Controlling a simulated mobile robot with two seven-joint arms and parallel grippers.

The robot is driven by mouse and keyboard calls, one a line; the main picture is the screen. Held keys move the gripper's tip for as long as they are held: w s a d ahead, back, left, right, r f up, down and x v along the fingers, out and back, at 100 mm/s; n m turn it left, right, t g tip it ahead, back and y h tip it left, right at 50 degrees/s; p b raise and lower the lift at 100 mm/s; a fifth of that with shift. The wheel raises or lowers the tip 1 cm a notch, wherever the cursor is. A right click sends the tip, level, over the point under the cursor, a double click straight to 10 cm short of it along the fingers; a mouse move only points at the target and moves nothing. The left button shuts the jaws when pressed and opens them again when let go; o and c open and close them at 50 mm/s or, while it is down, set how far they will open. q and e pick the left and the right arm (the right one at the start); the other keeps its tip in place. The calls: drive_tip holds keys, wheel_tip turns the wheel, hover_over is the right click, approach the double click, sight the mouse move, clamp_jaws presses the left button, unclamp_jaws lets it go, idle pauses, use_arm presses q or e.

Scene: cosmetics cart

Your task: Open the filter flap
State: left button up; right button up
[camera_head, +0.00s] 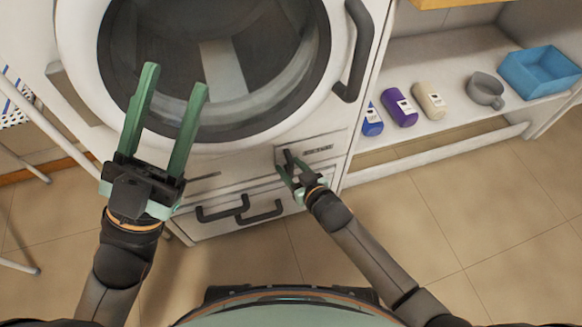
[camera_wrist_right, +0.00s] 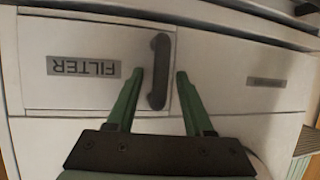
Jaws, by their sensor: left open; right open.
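The filter flap (camera_wrist_right: 60,90) is a pale panel low on the washing machine front, with a grey label reading FILTER and a dark upright handle (camera_wrist_right: 158,72) at one edge. The flap (camera_head: 322,146) also shows in the head view, looking closed. My right gripper (camera_wrist_right: 158,80) is open, with its green fingers on either side of the handle; I cannot tell whether they touch it. In the head view my right gripper (camera_head: 290,174) is at the flap's left end. My left gripper (camera_head: 178,77) is open and empty, raised in front of the machine's round door.
The washing machine's round door (camera_head: 215,60) has a large dark handle (camera_head: 355,50). Two dark handles (camera_head: 223,208) sit low on the machine front. A shelf at right holds several bottles (camera_head: 400,107), a grey mug (camera_head: 486,89) and a blue bin (camera_head: 541,73). The tiled floor at right is clear.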

clamp_jaws()
idle(1.3)
